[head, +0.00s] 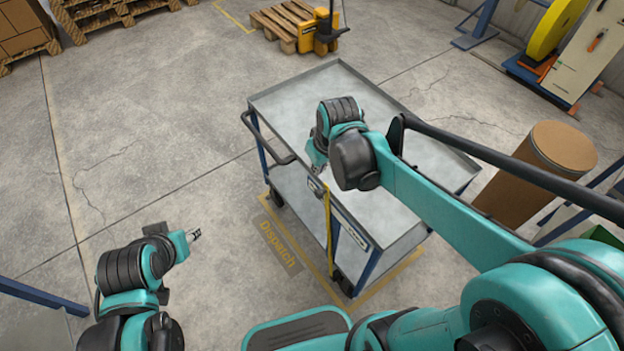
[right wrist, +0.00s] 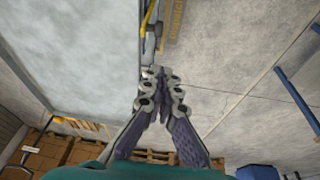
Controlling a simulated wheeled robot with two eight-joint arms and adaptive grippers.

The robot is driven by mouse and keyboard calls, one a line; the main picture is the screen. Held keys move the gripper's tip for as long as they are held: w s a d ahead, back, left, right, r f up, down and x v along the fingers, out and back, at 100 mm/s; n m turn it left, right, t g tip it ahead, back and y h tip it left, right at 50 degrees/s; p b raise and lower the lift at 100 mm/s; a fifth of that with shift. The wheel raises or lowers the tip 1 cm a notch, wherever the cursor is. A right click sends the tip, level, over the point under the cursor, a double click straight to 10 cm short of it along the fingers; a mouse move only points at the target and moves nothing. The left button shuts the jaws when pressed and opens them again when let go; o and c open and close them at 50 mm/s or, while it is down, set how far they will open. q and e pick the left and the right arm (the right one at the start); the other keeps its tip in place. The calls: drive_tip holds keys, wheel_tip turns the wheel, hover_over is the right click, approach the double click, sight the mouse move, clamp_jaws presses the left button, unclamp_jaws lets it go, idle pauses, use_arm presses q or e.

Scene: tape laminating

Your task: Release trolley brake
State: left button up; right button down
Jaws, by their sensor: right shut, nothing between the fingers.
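The trolley (head: 262,103) has a grey metal tray top and blue legs, and stands in the middle of the head view. A yellow lever (head: 328,225) runs down its near side from the tray's edge. In the right wrist view the yellow lever (right wrist: 148,18) shows at the top, beyond the fingertips. My right gripper (head: 318,178) is shut and empty by the tray's near edge, close to the lever's upper end; the right wrist view shows its fingers (right wrist: 161,78) together. My left gripper (head: 194,235) is over bare floor left of the trolley; its finger opening is too small to judge.
A black push handle (head: 262,137) sticks out from the trolley's left side. A floor plate marked Dispatch (head: 279,243) lies beside the trolley. A brown drum (head: 535,170) stands to the right. A pallet jack (head: 318,35) is behind.

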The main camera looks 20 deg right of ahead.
drive_tip(key=w+a+f+n+g+p, duration=0.1)
drive_tip(key=w+f+n+g+p, duration=0.1)
drive_tip(key=w+f, duration=0.5)
drive_tip(key=shift+w+a+n+g+p, duration=0.3)
drive_tip(key=shift+w+g+p, duration=0.2)
drive_tip(key=shift+w+p, duration=0.05)
wheel_tip(320, 180, down, 10)
drive_tip(key=f+b, duration=0.1)
drive_tip(key=b, duration=0.3)
drive_tip(key=s+r, duration=0.1)
drive_tip(key=s+d+r+b, duration=0.1)
drive_tip(key=s, duration=0.1)
drive_tip(key=shift+d+r, duration=0.1)
drive_tip(key=shift+r, duration=0.05)
drive_tip(key=shift+s, duration=0.15)
